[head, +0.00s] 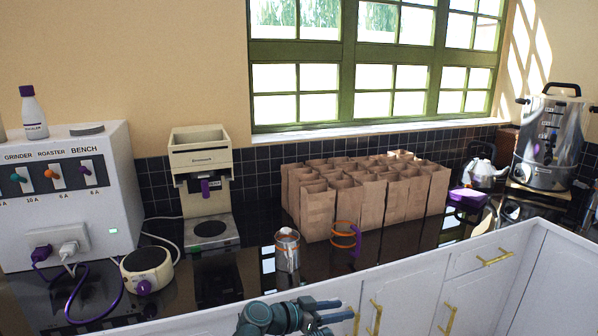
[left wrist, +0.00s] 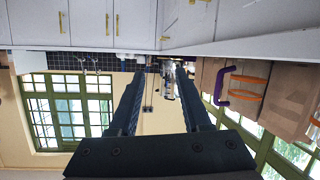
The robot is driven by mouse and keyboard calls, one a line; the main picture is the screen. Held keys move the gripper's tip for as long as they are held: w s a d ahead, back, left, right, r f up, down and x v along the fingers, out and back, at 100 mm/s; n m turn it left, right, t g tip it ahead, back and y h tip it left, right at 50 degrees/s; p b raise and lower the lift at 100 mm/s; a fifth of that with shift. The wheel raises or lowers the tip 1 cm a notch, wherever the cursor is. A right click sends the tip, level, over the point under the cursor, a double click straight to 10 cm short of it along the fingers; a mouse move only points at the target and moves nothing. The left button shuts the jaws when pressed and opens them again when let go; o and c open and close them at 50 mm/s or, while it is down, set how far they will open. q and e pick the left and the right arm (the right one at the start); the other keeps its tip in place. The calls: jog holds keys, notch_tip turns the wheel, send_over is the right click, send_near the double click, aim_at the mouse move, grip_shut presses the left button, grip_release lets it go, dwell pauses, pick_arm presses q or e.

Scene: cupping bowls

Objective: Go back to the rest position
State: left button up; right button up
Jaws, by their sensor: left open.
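My left gripper (head: 341,309) is low in the head view, in front of the white cabinet fronts and below the counter's front edge. Its two fingers are apart with nothing between them. In the left wrist view the same gripper (left wrist: 160,75) shows two dark parallel fingers, open and empty, with the room upside down. My right gripper is in neither view.
On the dark counter (head: 390,262) stand a metal can (head: 287,250), an orange-ringed holder with a purple handle (head: 355,238), several paper bags (head: 318,208), a grinder (head: 200,165) and a white switch box (head: 70,150). White cabinets (head: 400,300) front the counter.

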pick_arm(q)
jog(key=s+a+f+n+g+y, duration=0.2)
jog(key=s+a+f+n+y, duration=0.25)
jog(key=a, duration=0.45)
jog(key=s+a+f+n+g+y, duration=0.2)
jog(key=s+a+f+n+y, duration=0.15)
jog(key=a+f, duration=0.4)
jog(key=s+a+f+n+g+y, duration=0.25)
jog(key=a+y, duration=0.25)
jog(key=a, duration=0.5)
jog(key=s+d+r+m+y+p, duration=0.1)
jog(key=s+d+r+m+p, duration=0.2)
jog(key=d+r+p, duration=0.7)
jog(key=s+d+p, duration=0.1)
jog(key=s, duration=0.1)
jog(key=shift+s+r, duration=0.15)
jog(key=shift+s, duration=0.25)
